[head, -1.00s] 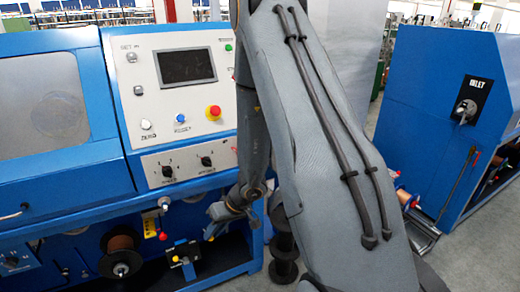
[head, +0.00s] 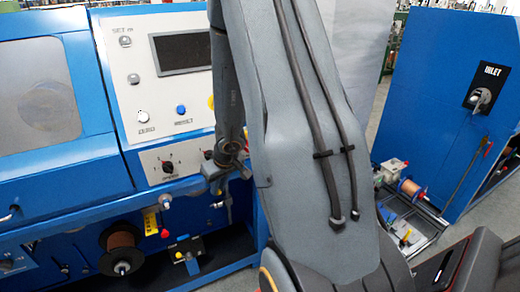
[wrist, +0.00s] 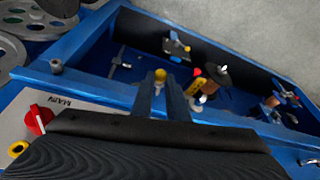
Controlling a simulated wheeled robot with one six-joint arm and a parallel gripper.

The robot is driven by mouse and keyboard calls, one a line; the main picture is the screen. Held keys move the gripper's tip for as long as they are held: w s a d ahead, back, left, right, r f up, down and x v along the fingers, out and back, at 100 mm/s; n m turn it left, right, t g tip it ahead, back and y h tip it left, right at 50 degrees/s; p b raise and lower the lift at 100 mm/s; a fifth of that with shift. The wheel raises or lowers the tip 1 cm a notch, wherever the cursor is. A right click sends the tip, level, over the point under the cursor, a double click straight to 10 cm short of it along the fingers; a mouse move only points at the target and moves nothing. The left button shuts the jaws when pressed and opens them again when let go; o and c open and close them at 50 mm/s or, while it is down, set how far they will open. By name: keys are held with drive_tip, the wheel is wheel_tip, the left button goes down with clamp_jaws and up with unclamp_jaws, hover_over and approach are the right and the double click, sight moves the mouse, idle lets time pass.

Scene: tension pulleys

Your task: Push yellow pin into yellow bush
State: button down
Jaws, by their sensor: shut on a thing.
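In the wrist view my gripper (wrist: 160,82) has its two dark fingers on either side of a small yellow-topped piece, which looks like the yellow pin (wrist: 160,76). The gripper is shut on it. The yellow bush cannot be told for sure. A small fitting with a pale yellowish part (wrist: 177,46) lies beyond the fingertips, apart from them, inside the blue machine bay. In the head view the grey arm hides much of the middle, and the gripper's fingers cannot be made out there. A black block with yellow knobs (head: 187,255) sits low on the blue machine.
A copper wire spool (head: 122,247) is left of the block. The wrist view shows a blue frame rail (wrist: 90,72), a red knob (wrist: 38,119) and a red-and-yellow part (wrist: 197,71) close to the right finger. A blue cabinet (head: 425,90) stands at right.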

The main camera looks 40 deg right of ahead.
sight(249, 133)
drive_tip(key=s+d+r+m+h, duration=0.1)
drive_tip(key=s+d+r+h, duration=0.15)
drive_tip(key=d+r, duration=0.4)
drive_tip(key=s+d+r+m+h, duration=0.1)
drive_tip(key=s+d+r+h, duration=0.2)
drive_tip(key=d, duration=0.6)
drive_tip(key=w+d+r, duration=0.1)
drive_tip(key=w, duration=0.6)
drive_tip(key=shift+w+d+r+g, duration=0.15)
drive_tip(key=shift+w+d+g, duration=0.15)
drive_tip(key=shift+d+g, duration=0.1)
drive_tip(key=shift+w+p, duration=0.1)
drive_tip(key=shift+p, duration=1.9)
drive_tip(key=shift+w+p, duration=0.15)
drive_tip(key=shift+p, duration=0.15)
idle(0.4)
drive_tip(key=shift+w+d+p, duration=0.15)
drive_tip(key=shift+w+p, duration=0.45)
drive_tip(key=shift+p, duration=0.45)
drive_tip(key=shift+w+d, duration=0.2)
drive_tip(key=shift+w, duration=0.4)
drive_tip(key=shift+w, duration=0.3)
drive_tip(key=shift+w+d+r, duration=0.1)
drive_tip(key=shift+w, duration=0.15)
